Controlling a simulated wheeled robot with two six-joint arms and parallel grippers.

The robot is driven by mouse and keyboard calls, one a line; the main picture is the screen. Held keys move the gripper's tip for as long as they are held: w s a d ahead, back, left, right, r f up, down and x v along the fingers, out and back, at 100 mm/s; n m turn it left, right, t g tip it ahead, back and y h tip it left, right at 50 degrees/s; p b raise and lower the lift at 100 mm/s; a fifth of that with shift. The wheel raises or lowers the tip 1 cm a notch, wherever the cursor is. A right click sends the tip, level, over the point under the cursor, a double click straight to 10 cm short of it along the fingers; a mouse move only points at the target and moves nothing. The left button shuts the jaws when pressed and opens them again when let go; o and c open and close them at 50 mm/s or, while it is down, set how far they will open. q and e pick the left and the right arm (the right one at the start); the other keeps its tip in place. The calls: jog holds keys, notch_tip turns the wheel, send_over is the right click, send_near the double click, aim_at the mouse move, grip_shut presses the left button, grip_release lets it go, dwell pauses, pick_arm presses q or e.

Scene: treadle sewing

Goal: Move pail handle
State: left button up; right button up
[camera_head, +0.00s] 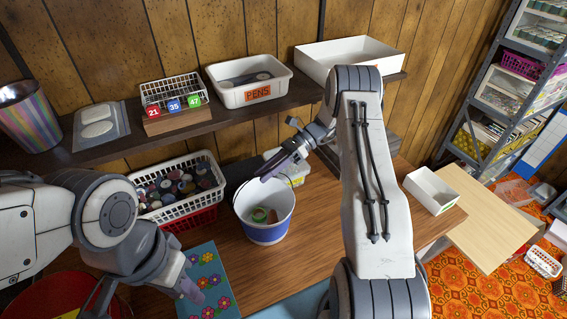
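The pail (265,233), white inside with a blue outer band, stands upright on the wooden table and holds a few small items, one green and one orange. A thin line near its upper left rim may be its handle, but I cannot make it out clearly. My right gripper (281,158) is just above the pail's far rim, pointing down and left; I cannot tell if it touches or how far its fingers are apart. My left gripper (145,297) is low at the left, over the table's near side by the flowered card, its fingers apart and empty.
A white basket of spools (207,207) stands left of the pail. A flowered blue card (208,262) lies in front. The shelf above holds a PENS bin (258,93), a numbered rack (172,122) and a striped cup (37,127). A white box (430,188) stands right.

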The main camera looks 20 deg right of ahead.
jog(key=w+d+b, duration=0.2)
jog(key=d+b, duration=0.1)
jog(key=d, duration=1)
jog(key=shift+d+r+b, duration=0.25)
jog(key=shift+r+b, duration=0.05)
jog(key=shift+b, duration=0.1)
